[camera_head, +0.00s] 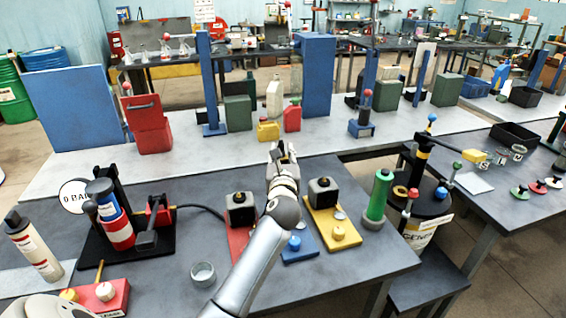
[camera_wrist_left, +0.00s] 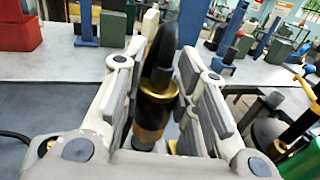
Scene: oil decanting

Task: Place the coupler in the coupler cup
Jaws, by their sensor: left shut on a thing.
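My left gripper (camera_head: 284,152) is raised over the far edge of the near table. Its two grey-padded fingers, seen in the left wrist view (camera_wrist_left: 165,100), are shut on a black and brass coupler (camera_wrist_left: 155,100) with a curved black top. The coupler is largely hidden behind the gripper in the head view. A small grey open cup (camera_head: 203,274), which looks like the coupler cup, stands on the near table, left of my left forearm and well below the gripper. It looks empty. My right gripper is not in view.
Red, blue and yellow plates (camera_head: 332,229) with black blocks and knobs stand near my forearm. A green cylinder (camera_head: 378,195) is to their right. A black stand with a blue and red cylinder (camera_head: 112,222) and a red box (camera_head: 100,298) are left of the cup.

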